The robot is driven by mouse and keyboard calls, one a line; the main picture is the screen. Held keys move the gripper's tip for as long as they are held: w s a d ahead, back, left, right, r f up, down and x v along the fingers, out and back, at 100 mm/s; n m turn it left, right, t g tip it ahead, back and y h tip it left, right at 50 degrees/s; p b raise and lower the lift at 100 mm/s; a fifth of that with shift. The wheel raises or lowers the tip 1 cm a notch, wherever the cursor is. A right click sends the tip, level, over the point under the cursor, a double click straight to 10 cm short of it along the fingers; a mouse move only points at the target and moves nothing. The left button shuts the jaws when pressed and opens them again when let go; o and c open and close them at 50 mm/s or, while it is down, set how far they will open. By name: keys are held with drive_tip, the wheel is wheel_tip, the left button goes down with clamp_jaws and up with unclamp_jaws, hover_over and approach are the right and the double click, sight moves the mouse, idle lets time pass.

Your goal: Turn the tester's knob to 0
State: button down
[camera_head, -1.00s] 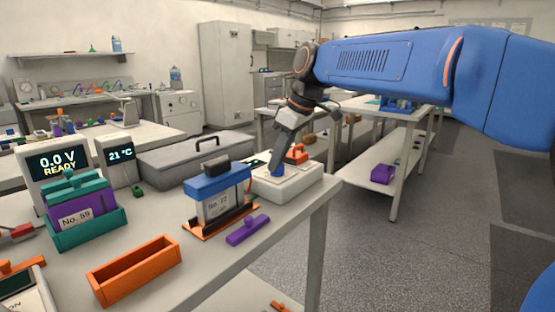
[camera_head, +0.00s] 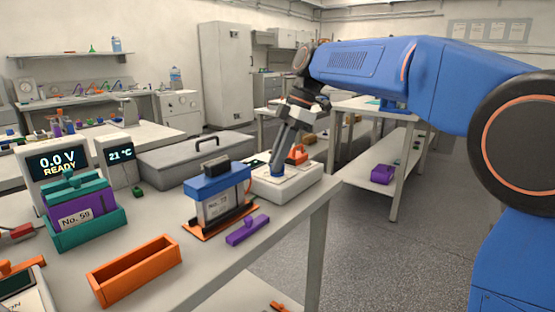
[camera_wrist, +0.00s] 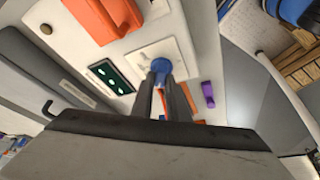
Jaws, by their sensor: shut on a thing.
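The tester (camera_head: 296,188) is a low white box near the right end of the bench. It also shows as a white panel in the wrist view (camera_wrist: 198,22), with a small dark green display (camera_wrist: 110,76) and an orange part (camera_wrist: 105,18). The knob (camera_wrist: 161,66) is small and blue, on a pale square plate. My gripper (camera_wrist: 166,80) is shut on the knob, with its fingers on either side of it. In the head view my gripper (camera_head: 277,171) points steeply down at the tester. The fingers hide much of the knob, and its pointer and scale marks cannot be read.
A blue-topped unit (camera_head: 214,190) stands left of the tester, with a purple bar (camera_head: 248,231) in front. An empty orange tray (camera_head: 134,279) lies at the front. A grey case (camera_head: 195,161) sits behind. A display (camera_head: 58,163) reads 0.0 V READY.

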drive_tip(key=shift+n, duration=0.3)
drive_tip(key=c, duration=1.7)
unclamp_jaws()
drive_tip(key=shift+r, duration=0.1)
drive_tip(key=v, duration=1.7)
drive_tip(key=shift+w+r, duration=0.1)
drive_tip(key=shift+w, duration=0.05)
drive_tip(key=shift+d, duration=0.15)
drive_tip(key=s+d+f+m+t+h, duration=0.2)
drive_tip(key=s+d+f+m+t, duration=0.1)
drive_tip(key=s+d+f+m, duration=1.1)
drive_tip(key=s+d+f+m+t, duration=0.1)
drive_tip(key=s+d+f+m, duration=0.2)
drive_tip(key=s+f, duration=0.3)
drive_tip(key=s+d+f+m+t+h, duration=0.1)
drive_tip(key=s+d+f+m, duration=0.1)
drive_tip(key=s+f, duration=0.4)
drive_tip(key=s+d+f+m+t+h, duration=0.1)
drive_tip(key=s+d+f+m, duration=0.2)
drive_tip(key=s+f, duration=0.4)
drive_tip(key=shift+d+f+m, duration=0.1)
drive_tip(key=shift+d+f, duration=0.15)
drive_tip(key=shift+f, duration=0.6)
drive_tip(key=shift+d+f+m, duration=0.1)
drive_tip(key=shift+d+f, duration=0.15)
drive_tip(key=shift+f, duration=0.55)
drive_tip(key=shift+d+f+m, duration=0.1)
drive_tip(key=shift+d+f, duration=0.1)
drive_tip(key=shift+f, duration=0.65)
